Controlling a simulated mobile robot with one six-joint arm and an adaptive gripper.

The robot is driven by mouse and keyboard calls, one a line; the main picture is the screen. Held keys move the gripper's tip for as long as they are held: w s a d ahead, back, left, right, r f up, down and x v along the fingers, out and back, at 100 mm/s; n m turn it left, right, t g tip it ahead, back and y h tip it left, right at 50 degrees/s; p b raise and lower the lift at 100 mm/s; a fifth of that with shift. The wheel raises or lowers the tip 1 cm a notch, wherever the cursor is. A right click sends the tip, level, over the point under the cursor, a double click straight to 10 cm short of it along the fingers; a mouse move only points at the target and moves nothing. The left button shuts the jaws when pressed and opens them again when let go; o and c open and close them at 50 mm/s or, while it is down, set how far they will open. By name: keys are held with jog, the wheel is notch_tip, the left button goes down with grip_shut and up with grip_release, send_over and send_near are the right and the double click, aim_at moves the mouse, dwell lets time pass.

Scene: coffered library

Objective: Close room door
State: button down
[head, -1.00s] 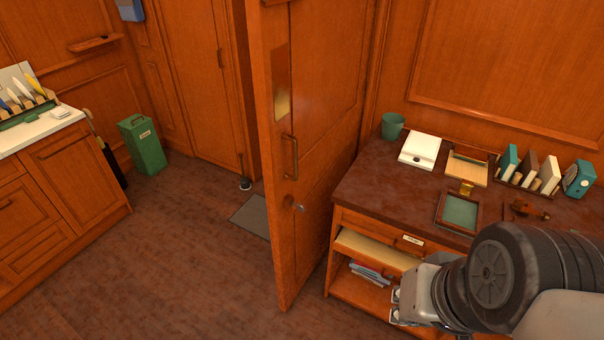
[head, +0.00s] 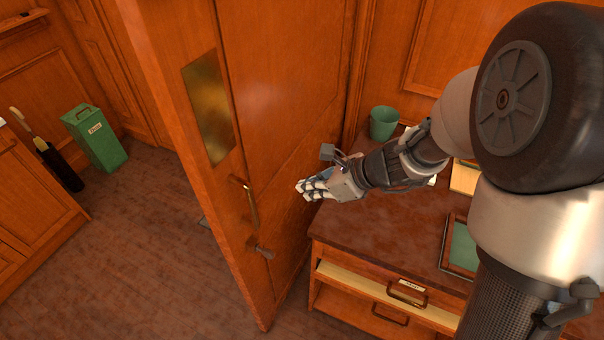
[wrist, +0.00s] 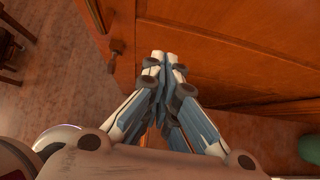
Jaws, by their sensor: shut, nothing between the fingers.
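The room door (head: 275,110) is wooden and stands open, jutting out from the wall in the middle of the head view. My gripper (head: 303,190) is shut and empty. It is close to the door face, right of the handle and above the desk's left edge. In the wrist view the fingertips (wrist: 165,58) point at the door panel (wrist: 220,55); I cannot tell whether they touch it. The knob (wrist: 115,48) shows left of them.
A dark-topped desk (head: 350,235) with a partly open drawer (head: 385,292) stands right of the door. A green cup (head: 383,123) and a green-lined tray (head: 462,245) are on it. A green bin (head: 95,138) stands at the far left. The floor (head: 150,240) left of the door is clear.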

jog(key=b, duration=0.3)
send_near(263, 193)
notch_tip(263, 193, down, 4)
jog(key=shift+w+a+r, duration=0.25)
jog(key=shift+w+a, duration=0.1)
jog(key=shift+a, duration=0.35)
jog(key=shift+w+a+r, duration=0.2)
jog(key=shift+w+a, duration=0.1)
jog(key=shift+a, duration=0.4)
